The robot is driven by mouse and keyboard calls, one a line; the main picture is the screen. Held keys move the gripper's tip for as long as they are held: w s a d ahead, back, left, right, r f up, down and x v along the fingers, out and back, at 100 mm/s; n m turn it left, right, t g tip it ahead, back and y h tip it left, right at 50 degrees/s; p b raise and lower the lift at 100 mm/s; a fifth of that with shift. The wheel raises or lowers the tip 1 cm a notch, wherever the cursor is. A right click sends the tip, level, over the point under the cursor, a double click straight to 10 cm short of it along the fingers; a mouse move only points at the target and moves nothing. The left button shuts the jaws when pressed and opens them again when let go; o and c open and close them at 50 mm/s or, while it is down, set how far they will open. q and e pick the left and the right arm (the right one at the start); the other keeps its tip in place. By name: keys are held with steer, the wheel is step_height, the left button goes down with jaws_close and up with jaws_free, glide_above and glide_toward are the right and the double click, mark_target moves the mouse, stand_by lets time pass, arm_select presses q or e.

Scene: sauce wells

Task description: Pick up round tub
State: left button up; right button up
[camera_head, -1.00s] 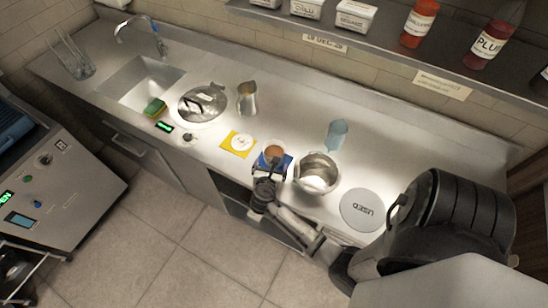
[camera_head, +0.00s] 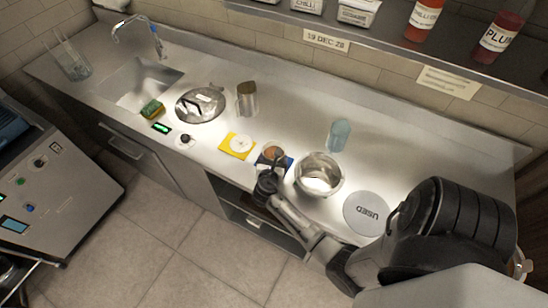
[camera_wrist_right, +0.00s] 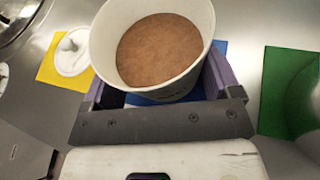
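The round tub is a white cup with a brown filling (camera_head: 273,152). It stands upright on a blue mat (camera_head: 287,165) near the counter's front edge. In the right wrist view the tub (camera_wrist_right: 190,75) fills the upper middle. My right gripper (camera_head: 267,181) is at the tub's front side. In the wrist view its purple fingers (camera_wrist_right: 160,88) lie on either side of the tub, with slivers of blue mat between them and its lower wall. The fingers look open, though the rim hides their tips. My left gripper is not in view.
A steel pot (camera_head: 319,175) stands close right of the tub. A yellow mat with a white disc (camera_head: 239,145) lies to the left. A clear bluish cup (camera_head: 339,134), a metal jug (camera_head: 247,98) and a round "USED" plate (camera_head: 366,213) are also on the counter.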

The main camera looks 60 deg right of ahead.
steer(key=c, duration=0.5)
step_height(320, 180, up, 10)
steer(key=p, duration=0.2)
stand_by(0.4)
